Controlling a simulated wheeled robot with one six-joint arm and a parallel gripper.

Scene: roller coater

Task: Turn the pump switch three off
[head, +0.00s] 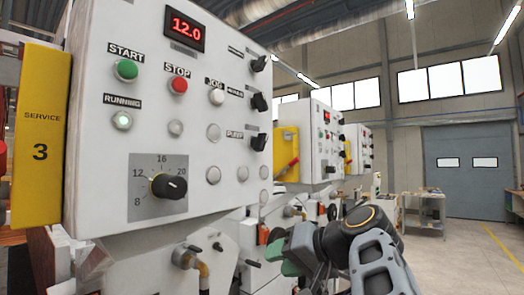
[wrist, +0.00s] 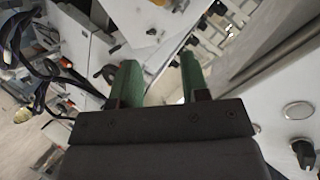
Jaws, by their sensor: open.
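The pump switch (head: 258,142) is a small black rotary knob at the right edge of the white control panel (head: 110,165), beside the PUMP label. The yellow sign (head: 40,140) on this panel's left reads SERVICE 3. The knob's exact setting is too small to read. My gripper (head: 283,255) is below and right of the panel, apart from the switch. In the wrist view its two green fingers (wrist: 158,80) are spread with nothing between them. A black knob (wrist: 303,150) shows at the right there; I cannot tell which one it is.
Two more black switches (head: 258,102) sit above the pump switch. A large black dial (head: 168,187) and several buttons are on the panel. Pipes and a valve (head: 188,258) stick out below. More machines (head: 320,140) stand behind. Open floor (head: 450,255) lies to the right.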

